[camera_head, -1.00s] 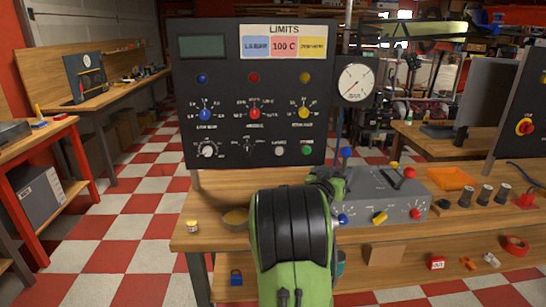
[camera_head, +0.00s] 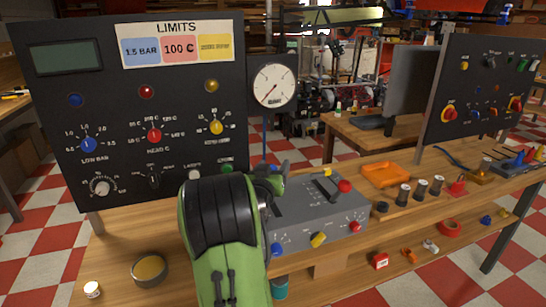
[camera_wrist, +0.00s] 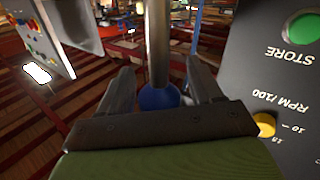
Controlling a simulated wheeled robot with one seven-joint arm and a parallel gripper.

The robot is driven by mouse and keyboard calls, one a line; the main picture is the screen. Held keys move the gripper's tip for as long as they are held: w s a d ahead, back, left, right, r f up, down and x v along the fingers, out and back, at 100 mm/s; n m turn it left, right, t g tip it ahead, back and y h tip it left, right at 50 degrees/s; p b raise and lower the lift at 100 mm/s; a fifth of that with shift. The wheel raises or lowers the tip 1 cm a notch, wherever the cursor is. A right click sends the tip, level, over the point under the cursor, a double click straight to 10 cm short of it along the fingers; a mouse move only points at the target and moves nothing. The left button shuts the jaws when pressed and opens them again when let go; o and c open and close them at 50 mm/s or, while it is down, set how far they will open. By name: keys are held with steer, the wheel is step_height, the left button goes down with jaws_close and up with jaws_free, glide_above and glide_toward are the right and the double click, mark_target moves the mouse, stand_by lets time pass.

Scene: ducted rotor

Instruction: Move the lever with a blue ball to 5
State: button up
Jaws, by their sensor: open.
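The blue ball (camera_wrist: 160,97) sits on the end of a metal lever rod (camera_wrist: 157,45) in the wrist view, which is upside down. My gripper (camera_head: 272,177) is open, with one finger on each side of the rod and ball. I cannot tell whether the fingers touch them. The lever belongs beside the grey control box (camera_head: 318,212); its base and scale are largely hidden behind my arm in the head view. A second lever with a red ball (camera_head: 344,186) stands on the box top. The number 5 is not readable.
A tall black panel (camera_head: 60,125) with knobs stands behind my arm on the left, close to my gripper. An orange tray (camera_head: 386,174) and dark cylinders (camera_head: 420,189) lie to the right on the wooden bench.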

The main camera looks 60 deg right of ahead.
steer(key=shift+s, duration=0.1)
jaws_close()
stand_by(0.3)
steer(key=shift+r, duration=0.1)
steer(key=shift+w+d+r+p, duration=0.15)
steer(key=shift+w+d+p, duration=0.15)
steer(key=shift+p, duration=0.55)
steer(key=w+d+y+p, duration=0.1)
steer(key=p, duration=0.1)
steer(key=w+d+f+n+y+p, duration=0.1)
steer(key=w+d+p, duration=0.1)
steer(key=p, duration=0.1)
steer(key=w+d+f+n+g+y+p, duration=0.1)
steer(key=p, duration=0.2)
steer(key=shift+w+d, duration=0.25)
steer(key=shift+w, duration=0.05)
steer(key=shift+w+d+f+y, duration=0.15)
steer(key=shift+w+f+y, duration=0.05)
steer(key=shift+f+y, duration=0.1)
